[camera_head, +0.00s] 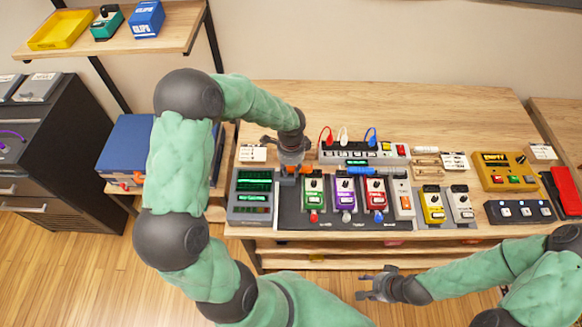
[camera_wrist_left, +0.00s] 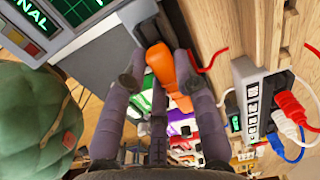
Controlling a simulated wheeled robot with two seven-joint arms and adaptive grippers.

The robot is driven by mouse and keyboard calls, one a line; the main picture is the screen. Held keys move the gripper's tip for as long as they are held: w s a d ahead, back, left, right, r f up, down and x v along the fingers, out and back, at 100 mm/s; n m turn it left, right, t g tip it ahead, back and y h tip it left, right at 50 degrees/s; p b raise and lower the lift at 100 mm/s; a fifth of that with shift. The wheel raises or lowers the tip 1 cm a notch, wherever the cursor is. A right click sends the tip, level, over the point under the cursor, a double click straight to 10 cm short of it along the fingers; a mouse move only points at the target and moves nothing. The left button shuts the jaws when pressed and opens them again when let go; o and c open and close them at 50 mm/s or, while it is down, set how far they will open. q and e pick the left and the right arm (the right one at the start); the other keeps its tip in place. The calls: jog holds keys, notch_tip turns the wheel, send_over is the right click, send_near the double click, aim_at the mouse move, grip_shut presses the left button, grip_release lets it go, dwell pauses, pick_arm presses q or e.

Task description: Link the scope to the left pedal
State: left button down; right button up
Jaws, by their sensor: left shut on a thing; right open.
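The scope (camera_head: 252,190), a grey unit with green screens, stands at the left end of the bench; part of it also shows at the top left of the left wrist view (camera_wrist_left: 80,12). My right gripper (camera_head: 377,284) is open and empty, in front of the bench.
Purple (camera_head: 345,194) and red (camera_head: 377,193) pedals stand right of the green one. A power strip (camera_head: 362,152) with red, white and blue plugs is behind them. A blue plug-like piece (camera_head: 358,170) lies between. The back of the bench (camera_head: 420,110) is clear.

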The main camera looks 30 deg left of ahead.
pick_arm(q)
jog(key=shift+f, duration=0.15)
dwell(0.6)
jog(key=c, duration=0.9)
grip_release()
jog(key=o, duration=0.4)
jog(key=shift+r+p, duration=2.85)
jog(key=shift+r, duration=0.65)
